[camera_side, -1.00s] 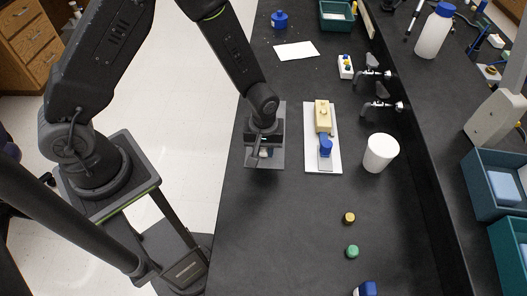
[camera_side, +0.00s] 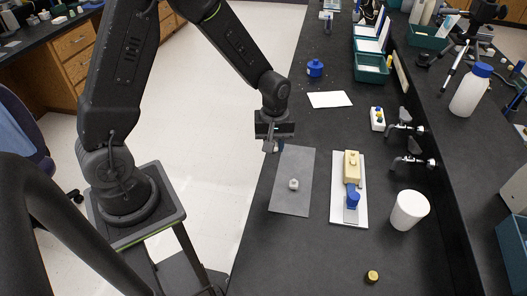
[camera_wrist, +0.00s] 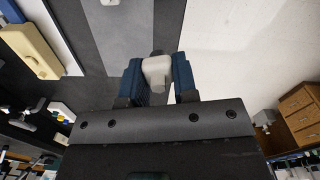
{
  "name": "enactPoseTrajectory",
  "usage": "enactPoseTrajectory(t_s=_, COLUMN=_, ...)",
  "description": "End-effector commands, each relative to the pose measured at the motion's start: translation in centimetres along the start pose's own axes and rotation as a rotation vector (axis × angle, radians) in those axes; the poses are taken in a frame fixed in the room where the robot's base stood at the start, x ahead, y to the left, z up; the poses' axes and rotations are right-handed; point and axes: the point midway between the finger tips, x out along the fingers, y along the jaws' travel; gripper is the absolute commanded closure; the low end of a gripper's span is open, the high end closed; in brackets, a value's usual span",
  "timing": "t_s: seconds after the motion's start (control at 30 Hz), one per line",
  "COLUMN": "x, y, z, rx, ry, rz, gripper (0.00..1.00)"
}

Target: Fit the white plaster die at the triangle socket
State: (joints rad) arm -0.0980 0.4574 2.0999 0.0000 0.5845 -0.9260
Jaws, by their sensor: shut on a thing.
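My gripper (camera_side: 271,147) is above the far left end of the flat grey mat (camera_side: 305,160). In the wrist view its blue fingers (camera_wrist: 159,82) are shut on a white piece (camera_wrist: 157,71), which looks like the plaster die. A second small pale piece (camera_side: 293,184) stands on the grey mat. A white board (camera_side: 337,208) to the right carries a cream block (camera_side: 351,163) and a blue piece (camera_side: 353,200) at the block's near end. I cannot make out a triangle socket.
A white cup (camera_side: 409,210) stands right of the board. Two metal taps (camera_side: 408,130) and a small white box (camera_side: 377,118) are behind it. A white sheet (camera_side: 330,99) and a blue jar (camera_side: 315,68) lie farther back. A yellow-topped cap (camera_side: 372,277) is in front.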

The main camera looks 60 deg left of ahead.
Motion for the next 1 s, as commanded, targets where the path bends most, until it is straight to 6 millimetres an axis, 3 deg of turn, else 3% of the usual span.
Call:
enactPoseTrajectory(t_s=0.1, x=0.0, y=3.9, z=-0.7, rx=-0.181, ry=0.001, rz=0.002, gripper=0.96)
enactPoseTrajectory(t_s=0.27, x=0.0, y=8.8, z=-1.1, rx=-0.446, ry=0.000, rz=0.001, gripper=0.96)
enactPoseTrajectory(t_s=0.6, x=0.1, y=18.1, z=0.3, rx=-0.997, ry=0.000, rz=0.000, gripper=0.96)
enactPoseTrajectory(t_s=0.8, x=0.2, y=21.4, z=1.5, rx=-1.229, ry=0.000, rz=0.000, gripper=0.96)
enactPoseTrajectory(t_s=1.0, x=0.1, y=22.5, z=2.0, rx=-1.326, ry=0.000, rz=0.000, gripper=0.96)
